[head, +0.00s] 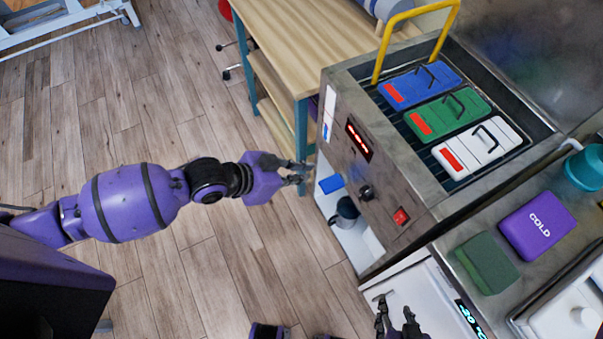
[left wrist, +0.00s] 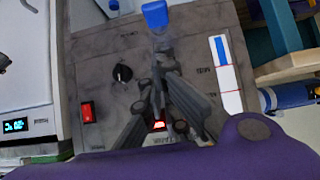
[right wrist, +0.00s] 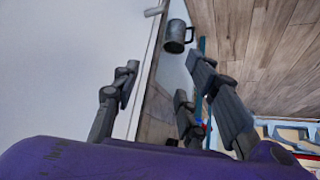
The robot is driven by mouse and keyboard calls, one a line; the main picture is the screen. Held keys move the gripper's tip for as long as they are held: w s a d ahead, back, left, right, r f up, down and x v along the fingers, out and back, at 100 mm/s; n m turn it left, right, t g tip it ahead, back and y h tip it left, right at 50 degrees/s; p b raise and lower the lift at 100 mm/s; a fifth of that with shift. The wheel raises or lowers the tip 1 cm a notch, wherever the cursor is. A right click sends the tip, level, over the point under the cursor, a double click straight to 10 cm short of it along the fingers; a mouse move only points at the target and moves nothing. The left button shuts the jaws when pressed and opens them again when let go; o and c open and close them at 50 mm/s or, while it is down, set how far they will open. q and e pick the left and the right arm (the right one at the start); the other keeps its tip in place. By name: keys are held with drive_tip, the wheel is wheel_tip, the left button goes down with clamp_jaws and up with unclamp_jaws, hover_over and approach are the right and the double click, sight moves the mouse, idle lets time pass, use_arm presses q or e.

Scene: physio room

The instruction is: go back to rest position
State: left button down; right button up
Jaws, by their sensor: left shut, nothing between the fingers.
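My left gripper (head: 301,173) reaches in from the left in the head view, in front of the steel heating unit's front panel (head: 345,165). It is shut and empty, and apart from the panel as far as I can tell. In the left wrist view its dark fingers (left wrist: 158,75) are close together over the panel. My right gripper (head: 396,312) shows at the bottom of the head view, by the white fridge front (head: 425,295). Its fingers (right wrist: 160,85) are spread and empty in the right wrist view. Most of the right arm is hidden.
The steel tank (head: 385,125) holds blue, green and white packs under a yellow handle (head: 425,15). A purple COLD pack (head: 538,225) and a green block (head: 487,262) lie on the right counter. A wooden table (head: 300,40) stands behind. A metal mug (right wrist: 177,37) is near.

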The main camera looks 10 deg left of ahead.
idle(0.3)
use_arm(q)
drive_tip(key=s+a+f+n+y+p, duration=0.1)
drive_tip(key=s+a+n+y+p, duration=0.1)
drive_tip(key=s, duration=0.6)
drive_tip(key=s+a+f+n+t+y+p, duration=0.1)
drive_tip(key=s+a+f+n+y+p, duration=0.1)
drive_tip(key=s+a+n, duration=0.3)
drive_tip(key=s+a+f+n+t+y+p, duration=0.1)
drive_tip(key=s+a+f+n+y+p, duration=0.1)
drive_tip(key=s+a, duration=0.4)
drive_tip(key=s+n+y+p, duration=0.1)
drive_tip(key=s+y, duration=0.1)
drive_tip(key=s, duration=0.2)
drive_tip(key=shift+s+f, duration=0.25)
drive_tip(key=shift+s, duration=0.1)
use_arm(e)
wheel_tip(320, 180, up, 7)
drive_tip(key=w+a, duration=0.1)
drive_tip(key=w, duration=0.1)
drive_tip(key=shift+w+r+t, duration=0.15)
drive_tip(key=shift+r+t, duration=0.05)
drive_tip(key=shift+t, duration=0.1)
drive_tip(key=shift+w+a+r, duration=0.1)
drive_tip(key=shift+w+a, duration=0.05)
drive_tip(key=shift+w, duration=0.05)
drive_tip(key=shift+w+r, duration=0.1)
drive_tip(key=shift+w, duration=0.2)
